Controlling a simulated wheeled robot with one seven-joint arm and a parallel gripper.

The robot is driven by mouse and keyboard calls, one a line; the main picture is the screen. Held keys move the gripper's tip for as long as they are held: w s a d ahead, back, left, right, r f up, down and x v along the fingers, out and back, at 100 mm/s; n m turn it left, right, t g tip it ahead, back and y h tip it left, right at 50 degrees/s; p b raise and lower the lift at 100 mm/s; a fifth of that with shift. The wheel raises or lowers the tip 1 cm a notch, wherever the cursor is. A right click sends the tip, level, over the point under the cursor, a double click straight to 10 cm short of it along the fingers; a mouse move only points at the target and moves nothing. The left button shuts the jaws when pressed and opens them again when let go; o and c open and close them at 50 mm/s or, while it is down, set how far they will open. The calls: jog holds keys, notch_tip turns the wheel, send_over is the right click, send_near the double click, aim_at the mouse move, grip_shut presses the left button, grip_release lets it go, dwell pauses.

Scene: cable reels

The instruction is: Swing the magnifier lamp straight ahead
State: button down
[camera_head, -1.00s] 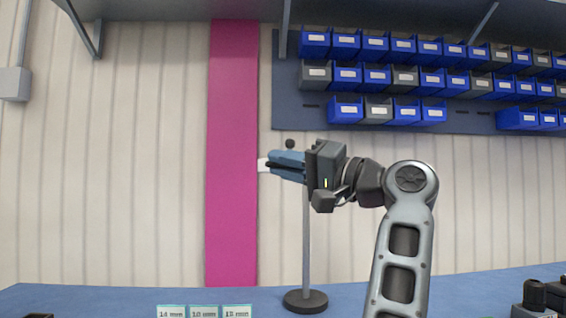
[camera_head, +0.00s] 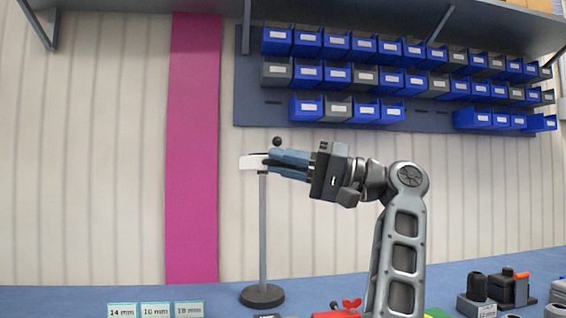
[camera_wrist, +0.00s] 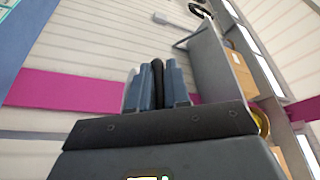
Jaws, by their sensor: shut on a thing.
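The magnifier lamp stands on the bench as a grey post (camera_head: 263,235) on a round dark base (camera_head: 262,296). At its top is a white head part (camera_head: 252,162), with a black knob (camera_head: 277,141) just above my fingers. My gripper (camera_head: 278,160) reaches in from the right at the top of the post, its blue fingers shut on the lamp. In the wrist view a dark upright part (camera_wrist: 157,85) is pinched between the fingers. The fingers hide much of the lamp's head, so its exact facing is hard to tell.
Blue and grey bins (camera_head: 365,77) hang on the wall panel behind. Label cards (camera_head: 155,310) lie at the bench front left. A red item (camera_head: 345,309) sits by my arm, and a dark device (camera_head: 478,287) stands at right.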

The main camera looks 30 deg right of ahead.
jog(key=c, duration=1.4)
grip_release()
jog(key=shift+c, duration=0.2)
jog(key=b+v, duration=0.1)
jog(key=v, duration=0.6)
jog(key=shift+s+d+f, duration=0.15)
jog(key=shift+s+d, duration=0.05)
jog(key=shift+d, duration=0.1)
